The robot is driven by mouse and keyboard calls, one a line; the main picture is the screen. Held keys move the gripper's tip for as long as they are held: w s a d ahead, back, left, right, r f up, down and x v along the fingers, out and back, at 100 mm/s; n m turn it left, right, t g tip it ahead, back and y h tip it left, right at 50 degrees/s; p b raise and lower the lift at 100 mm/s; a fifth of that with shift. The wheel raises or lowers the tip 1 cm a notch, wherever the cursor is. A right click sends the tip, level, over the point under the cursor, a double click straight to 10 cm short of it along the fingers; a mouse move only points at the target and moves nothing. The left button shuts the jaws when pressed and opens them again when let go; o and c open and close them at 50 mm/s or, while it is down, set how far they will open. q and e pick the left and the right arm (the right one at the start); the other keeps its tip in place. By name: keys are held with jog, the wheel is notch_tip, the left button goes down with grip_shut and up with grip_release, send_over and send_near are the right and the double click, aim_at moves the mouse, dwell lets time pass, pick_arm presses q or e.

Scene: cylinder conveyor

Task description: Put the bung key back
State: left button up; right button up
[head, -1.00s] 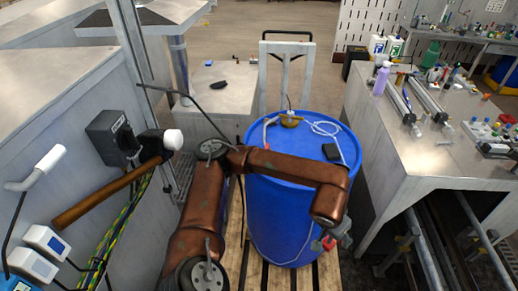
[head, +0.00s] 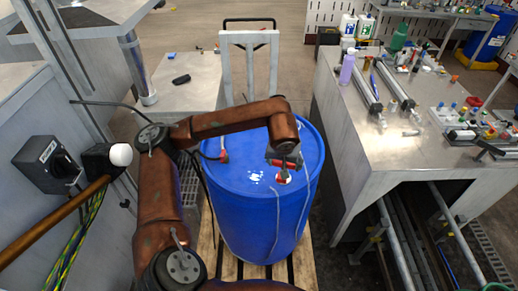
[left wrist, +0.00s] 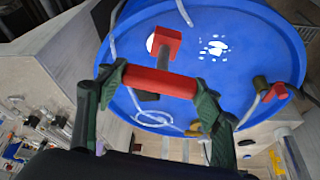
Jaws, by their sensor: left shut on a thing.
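The red T-shaped bung key (left wrist: 165,84) is in my left gripper (left wrist: 160,90). In the left wrist view the fingers are closed on its red crossbar, and a grey stem leads to a red block with a white face. In the head view the key (head: 283,169) and my left gripper (head: 285,155) are over the lid of the blue drum (head: 262,220). Whether the key touches the lid cannot be told. A second red fitting (head: 224,156) sits at the lid's left; in the left wrist view this fitting (left wrist: 277,92) has a clear hose. My right gripper is out of view.
A steel bench (head: 345,130) with bottles and rods stands right of the drum. A grey table (head: 205,75) with a dark object is behind, beside an upright trolley frame (head: 249,65). The drum stands on a wooden pallet (head: 230,267).

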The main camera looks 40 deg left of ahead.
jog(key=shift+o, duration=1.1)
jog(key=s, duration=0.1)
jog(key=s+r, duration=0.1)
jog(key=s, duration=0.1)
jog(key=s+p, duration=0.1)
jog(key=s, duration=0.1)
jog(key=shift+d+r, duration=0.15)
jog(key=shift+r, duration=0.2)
pick_arm(q)
jog(key=w+a+r+n, duration=0.2)
jog(key=a+r+n, duration=0.1)
jog(key=a+r, duration=0.4)
jog(key=shift+g+y, duration=0.3)
jog(key=w+a+f+p, duration=0.2)
jog(key=a+f, duration=0.2)
jog(key=w+a+f+p, duration=0.2)
jog(key=w+a+f, duration=0.1)
jog(key=a+f, duration=0.1)
jog(key=w+a+f+p, duration=0.2)
jog(key=a+f, duration=0.3)
jog(key=f, duration=0.1)
jog(key=shift+w+f, duration=0.1)
jog(key=shift+w, duration=0.25)
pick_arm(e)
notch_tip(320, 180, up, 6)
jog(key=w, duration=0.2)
